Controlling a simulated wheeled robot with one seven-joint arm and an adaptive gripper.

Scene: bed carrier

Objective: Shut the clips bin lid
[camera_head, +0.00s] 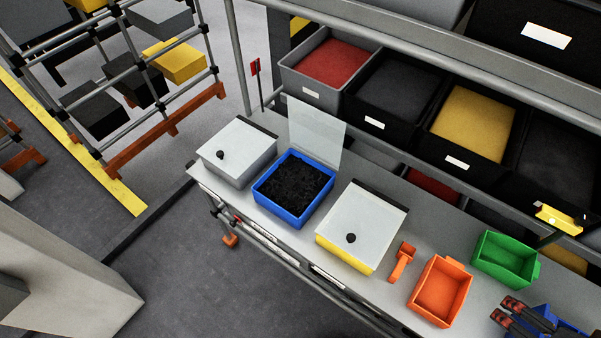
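A blue bin (271,202) stands on the workbench, full of small black pieces that look like clips. Its clear lid (316,136) is open and stands up at the bin's back edge. No label is readable on the bin. To its left is a grey bin (233,177) with its lid (237,144) shut. To its right is a yellow bin (343,255) with its lid (361,217) shut. Both shut lids have a black knob. My gripper is not in view.
An orange scoop (402,262), an orange tray (456,264), a green tray (506,257) and red-handled tools (515,304) lie to the right on the workbench (392,299). A rack of larger bins (334,97) overhangs the back. Grey floor (215,288) lies open in front.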

